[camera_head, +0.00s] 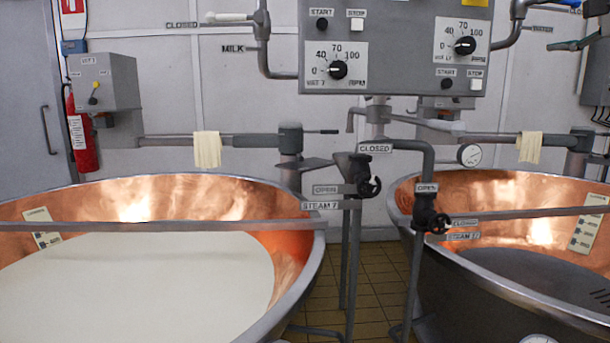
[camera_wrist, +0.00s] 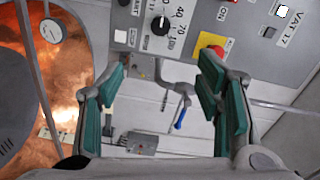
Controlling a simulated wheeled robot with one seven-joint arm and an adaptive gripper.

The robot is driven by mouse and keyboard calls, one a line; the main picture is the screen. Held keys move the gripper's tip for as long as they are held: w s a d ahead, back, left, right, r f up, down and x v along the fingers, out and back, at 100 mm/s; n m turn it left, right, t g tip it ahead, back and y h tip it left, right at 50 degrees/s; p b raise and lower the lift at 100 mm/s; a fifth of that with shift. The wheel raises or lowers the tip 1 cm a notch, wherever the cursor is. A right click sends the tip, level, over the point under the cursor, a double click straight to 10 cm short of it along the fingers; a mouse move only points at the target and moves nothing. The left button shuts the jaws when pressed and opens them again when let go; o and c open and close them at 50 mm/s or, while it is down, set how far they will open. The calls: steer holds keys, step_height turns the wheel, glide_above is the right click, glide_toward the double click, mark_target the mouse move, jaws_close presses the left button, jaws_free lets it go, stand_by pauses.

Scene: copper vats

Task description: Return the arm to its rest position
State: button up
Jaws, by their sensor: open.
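My gripper (camera_wrist: 165,108) shows in the wrist view with its two green-padded fingers spread wide apart and nothing between them. Beyond the fingers is the grey control panel (camera_wrist: 190,20) with a black dial and a red button on a yellow plate. My arm and gripper do not show in the head view, so the arm's pose cannot be told there.
In the head view, a copper vat (camera_head: 150,195) with white liquid stands left, and another copper vat (camera_head: 500,190) stands right. The control panel (camera_head: 400,70) hangs above. Steam valves (camera_head: 366,185) and pipes stand between the vats. A blue-handled lever (camera_wrist: 180,116) shows beyond my fingers.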

steer(key=s+a+f+n+g+y, duration=0.2)
steer(key=s+a+f+n+g, duration=0.3)
steer(key=a+f, duration=0.65)
steer(key=s+a+f+n+g+y, duration=0.2)
steer(key=s+a+f+n+g, duration=0.3)
steer(key=a+f, duration=0.65)
steer(key=s+a+f+n+g+h, duration=0.2)
steer(key=s+f+n+g, duration=0.1)
steer(key=s+f, duration=0.9)
steer(key=s+a+f+n+g+h, duration=0.2)
steer(key=s+a+f+g, duration=0.15)
steer(key=s+f, duration=0.9)
step_height(320, 180, up, 19)
steer(key=s+d+t+p, duration=0.1)
steer(key=s+t+p, duration=0.1)
steer(key=p, duration=1.3)
steer(key=shift+s+r+t+h, duration=0.15)
steer(key=shift+s+t+h, duration=0.1)
steer(key=shift+t+h, duration=0.1)
steer(key=shift+d, duration=0.1)
